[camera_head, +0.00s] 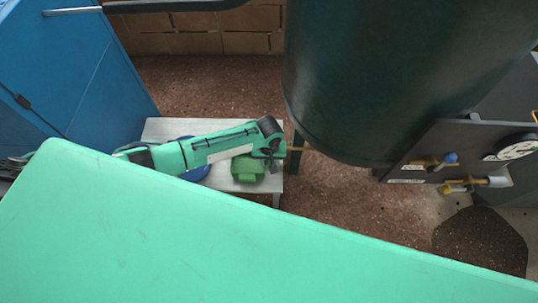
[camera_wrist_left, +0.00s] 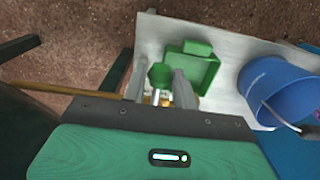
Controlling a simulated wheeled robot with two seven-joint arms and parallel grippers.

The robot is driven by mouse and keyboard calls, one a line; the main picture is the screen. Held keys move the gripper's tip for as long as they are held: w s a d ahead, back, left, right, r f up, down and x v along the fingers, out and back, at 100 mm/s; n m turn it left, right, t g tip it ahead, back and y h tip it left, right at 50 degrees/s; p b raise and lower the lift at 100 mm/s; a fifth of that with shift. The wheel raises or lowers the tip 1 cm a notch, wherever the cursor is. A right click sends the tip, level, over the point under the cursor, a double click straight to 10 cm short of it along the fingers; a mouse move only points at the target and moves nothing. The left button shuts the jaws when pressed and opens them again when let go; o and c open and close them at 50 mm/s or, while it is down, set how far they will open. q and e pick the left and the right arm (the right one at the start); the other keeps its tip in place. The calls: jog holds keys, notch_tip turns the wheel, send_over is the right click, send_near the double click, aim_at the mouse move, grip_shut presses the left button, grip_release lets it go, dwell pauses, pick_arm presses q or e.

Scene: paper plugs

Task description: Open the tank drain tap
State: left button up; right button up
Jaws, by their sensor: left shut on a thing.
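The dark green tank (camera_head: 400,70) stands at the upper right of the head view. A thin brass drain pipe (camera_head: 297,149) runs from it to my left gripper (camera_head: 272,158); the pipe also shows in the left wrist view (camera_wrist_left: 55,90). The left wrist view shows a tap with a green handle (camera_wrist_left: 160,74) and brass and silver parts (camera_wrist_left: 162,98) between the two grey fingers. My left gripper is shut on the tap; the fingers hide part of it. Whether the tap is open or closed I cannot tell. My right gripper is not in view.
Below the tap is a pale bench (camera_head: 165,128) with a green open container (camera_head: 248,170) and a blue bucket (camera_head: 196,172). A blue cabinet (camera_head: 75,75) stands at left. A dark panel (camera_head: 440,140) with a gauge (camera_head: 515,149) and valves is at right.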

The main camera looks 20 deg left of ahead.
pick_arm(q)
jog(key=shift+w+d+r+n+p, duration=0.2)
jog(key=shift+d+n+p, duration=0.25)
jog(key=shift+p, duration=0.3)
jog(key=shift+d+n+p, duration=0.15)
jog(key=shift+n+p, duration=0.2)
jog(key=shift+w+d+f+n+p, duration=0.15)
jog(key=shift+w+d+n+p, duration=0.25)
jog(key=shift+n, duration=0.4)
